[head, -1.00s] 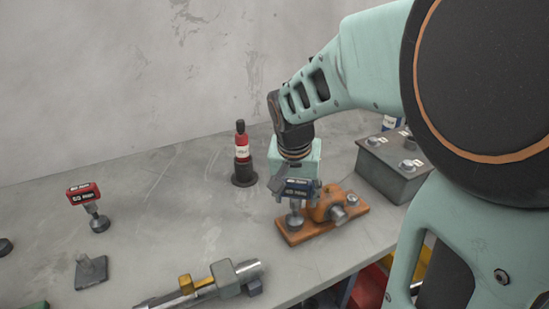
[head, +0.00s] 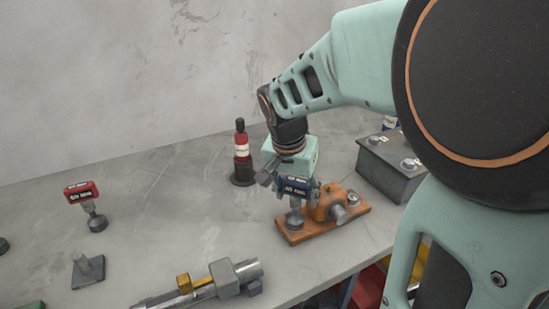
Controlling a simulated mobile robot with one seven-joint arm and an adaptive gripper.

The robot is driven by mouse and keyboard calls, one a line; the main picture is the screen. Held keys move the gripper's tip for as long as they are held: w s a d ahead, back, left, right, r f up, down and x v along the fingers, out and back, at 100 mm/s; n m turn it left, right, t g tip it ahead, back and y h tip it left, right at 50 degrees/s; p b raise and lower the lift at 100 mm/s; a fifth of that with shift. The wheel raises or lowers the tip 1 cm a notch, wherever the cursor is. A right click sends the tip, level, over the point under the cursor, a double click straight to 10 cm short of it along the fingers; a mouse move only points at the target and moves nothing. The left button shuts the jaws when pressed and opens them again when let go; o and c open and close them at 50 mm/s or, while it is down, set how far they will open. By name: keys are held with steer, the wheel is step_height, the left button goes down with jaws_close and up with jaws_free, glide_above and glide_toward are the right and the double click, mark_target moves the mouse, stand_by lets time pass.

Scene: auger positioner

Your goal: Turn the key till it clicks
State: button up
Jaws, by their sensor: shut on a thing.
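A blue-headed key (head: 297,190) with a pale label stands upright, its stem in a grey round lock (head: 295,219) at the left end of an orange base (head: 325,228). My gripper (head: 296,182) comes down from above and is shut on the blue head. Its fingers partly cover the head, and the exact contact is small in this view. A similar red-headed piece (head: 82,191) stands tilted on a grey round foot at the left, apart from my gripper.
A grey box (head: 391,170) is at the right. A metal shaft (head: 215,283) lies at the front edge.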

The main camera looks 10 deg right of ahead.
steer(key=shift+f+m+b, duration=0.1)
steer(key=shift+m+b, duration=0.4)
steer(key=shift+m, duration=0.6)
steer(key=shift+g+h, duration=0.3)
steer(key=shift+m+b, duration=0.4)
steer(key=shift+m, duration=0.8)
steer(key=shift+n, duration=0.4)
